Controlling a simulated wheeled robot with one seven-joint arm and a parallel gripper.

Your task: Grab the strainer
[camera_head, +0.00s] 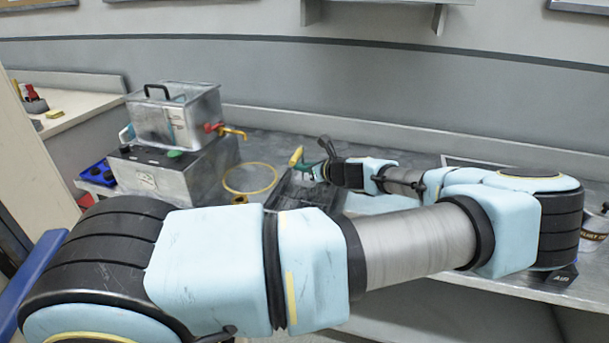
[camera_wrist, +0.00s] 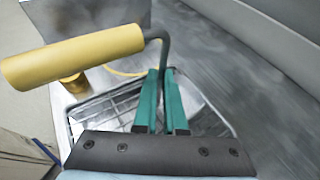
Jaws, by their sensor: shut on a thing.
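A round, yellow-rimmed thing that looks like the strainer (camera_head: 250,193) lies on the grey worktop, left of the dark tray. Part of its yellow rim (camera_wrist: 125,73) shows in the wrist view, beyond the held tool. My gripper (camera_head: 319,170) is above the tray, to the right of the ring. In the wrist view its green fingers (camera_wrist: 167,75) are closed around the grey bent rod of a tool with a thick yellow cylinder (camera_wrist: 75,55), like a paint roller. The yellow part (camera_head: 296,157) also shows in the head view, pointing up and left of the fingers.
A metal tray (camera_wrist: 78,112) lies under my gripper. A small yellow cup (camera_wrist: 74,84) stands near the ring. A clear tank with a yellow tap (camera_head: 175,115) sits on a grey box (camera_head: 155,178) at the left. A blue holder (camera_head: 97,173) is beside it. The wall closes the back.

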